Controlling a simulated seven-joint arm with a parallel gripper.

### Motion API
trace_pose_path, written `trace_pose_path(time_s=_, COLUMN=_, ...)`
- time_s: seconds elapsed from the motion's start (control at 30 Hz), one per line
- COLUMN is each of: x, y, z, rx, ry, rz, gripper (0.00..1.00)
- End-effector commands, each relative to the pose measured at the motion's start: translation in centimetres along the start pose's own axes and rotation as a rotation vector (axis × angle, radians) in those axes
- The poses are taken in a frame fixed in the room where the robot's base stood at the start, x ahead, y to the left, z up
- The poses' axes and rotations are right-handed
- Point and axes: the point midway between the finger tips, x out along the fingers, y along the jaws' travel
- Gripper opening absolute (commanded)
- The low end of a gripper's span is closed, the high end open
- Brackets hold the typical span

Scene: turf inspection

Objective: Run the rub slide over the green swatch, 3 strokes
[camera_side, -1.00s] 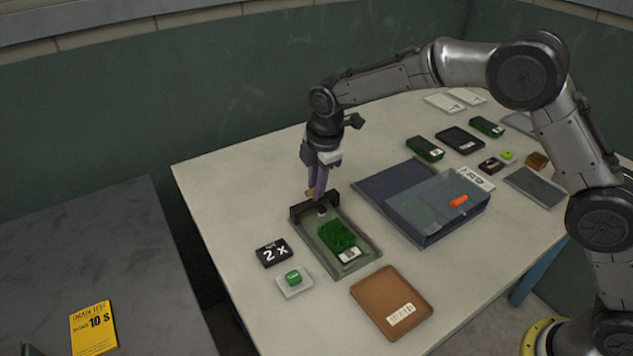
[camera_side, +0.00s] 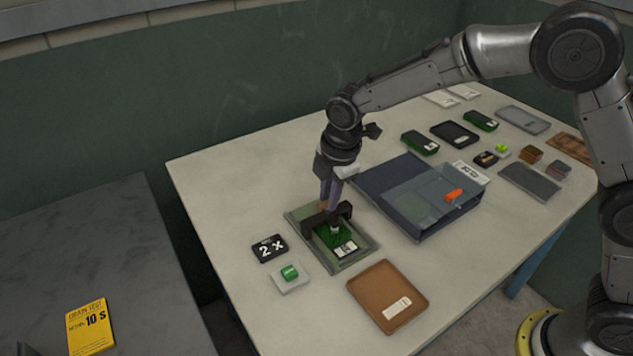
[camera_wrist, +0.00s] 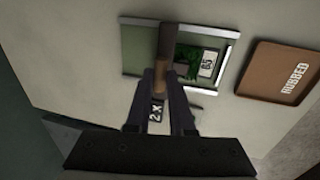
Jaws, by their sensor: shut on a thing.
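The green swatch (camera_side: 328,239) lies with a white label in a shallow grey-green frame (camera_side: 300,237); it also shows in the wrist view (camera_wrist: 191,53). The rub slide (camera_side: 310,229) is a dark bridge standing across the frame, now over the swatch and hiding part of it. My gripper (camera_side: 330,204) is shut on the slide's upright handle. In the wrist view, the fingers meet the brownish handle (camera_wrist: 166,42).
A black card (camera_side: 269,248) reads "2 x". A green button (camera_side: 289,272) sits beside it. A brown tray (camera_side: 365,307), marked "RUBBED" in the wrist view, stands empty in front. A dark blue box (camera_side: 420,235) with a clear cover stands right of the frame.

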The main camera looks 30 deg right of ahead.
Motion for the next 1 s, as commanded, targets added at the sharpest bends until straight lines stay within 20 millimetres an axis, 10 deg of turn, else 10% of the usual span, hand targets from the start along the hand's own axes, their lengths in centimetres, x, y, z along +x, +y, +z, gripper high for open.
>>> trace_pose_path(time_s=0.3, x=-1.3, y=-5.1, z=-0.1, rx=-0.001, ry=0.004, rz=0.007, gripper=0.00)
trace_pose_path(time_s=0.7, x=-1.3, y=-5.9, z=-0.1, rx=0.000, ry=0.002, rz=-0.002, gripper=0.00)
trace_pose_path(time_s=0.73, x=-1.3, y=-5.9, z=-0.1, rx=0.000, ry=0.002, rz=-0.002, gripper=0.26)
trace_pose_path(time_s=0.8, x=-1.3, y=-5.9, z=-0.1, rx=0.000, ry=0.002, rz=-0.002, gripper=0.39)
trace_pose_path(time_s=1.0, x=-1.2, y=-5.8, z=0.0, rx=0.000, ry=0.001, rz=0.000, gripper=0.51)
